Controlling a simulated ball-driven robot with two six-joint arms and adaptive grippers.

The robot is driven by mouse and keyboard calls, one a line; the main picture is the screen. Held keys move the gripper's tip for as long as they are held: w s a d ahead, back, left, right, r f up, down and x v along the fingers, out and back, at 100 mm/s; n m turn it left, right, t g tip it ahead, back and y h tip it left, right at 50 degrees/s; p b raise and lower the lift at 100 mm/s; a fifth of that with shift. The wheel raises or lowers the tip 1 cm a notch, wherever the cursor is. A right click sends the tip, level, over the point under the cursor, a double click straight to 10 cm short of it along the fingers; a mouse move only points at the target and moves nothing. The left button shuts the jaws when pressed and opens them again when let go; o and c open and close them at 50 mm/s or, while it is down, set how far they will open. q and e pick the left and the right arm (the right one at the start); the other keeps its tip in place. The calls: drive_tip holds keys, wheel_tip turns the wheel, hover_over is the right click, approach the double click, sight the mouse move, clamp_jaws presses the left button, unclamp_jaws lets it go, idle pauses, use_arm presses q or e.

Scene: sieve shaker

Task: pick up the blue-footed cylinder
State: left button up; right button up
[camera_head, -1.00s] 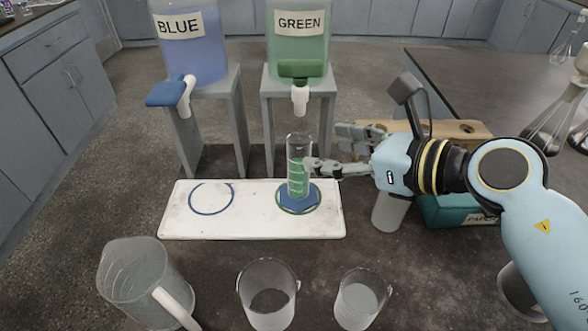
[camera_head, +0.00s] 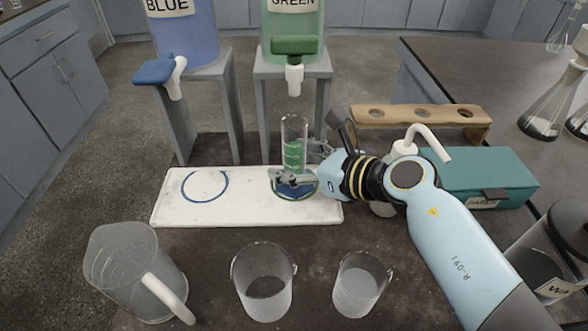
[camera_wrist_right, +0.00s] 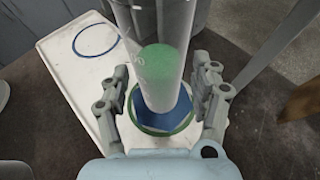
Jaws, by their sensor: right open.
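The blue-footed cylinder (camera_head: 293,145) stands upright on the white tray (camera_head: 240,206), inside the green ring at its right end, with green liquid in it. In the right wrist view the cylinder (camera_wrist_right: 160,65) rises between the fingers, and its blue foot (camera_wrist_right: 150,122) shows below. My right gripper (camera_head: 295,178) is low at the cylinder, its fingers open on either side of the lower tube. In the right wrist view my right gripper (camera_wrist_right: 165,105) shows a gap between each finger and the glass. My left gripper is not in view.
A blue ring (camera_head: 205,186) on the tray's left is empty. A pitcher (camera_head: 135,270) and two beakers (camera_head: 264,285) (camera_head: 360,288) stand in front. Dispensers marked BLUE (camera_head: 186,35) and GREEN (camera_head: 293,20) stand behind. A wooden rack (camera_head: 425,117) and teal box (camera_head: 490,175) are at right.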

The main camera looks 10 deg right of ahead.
drive_tip(key=shift+c, duration=0.5)
clamp_jaws()
drive_tip(key=shift+r, duration=0.2)
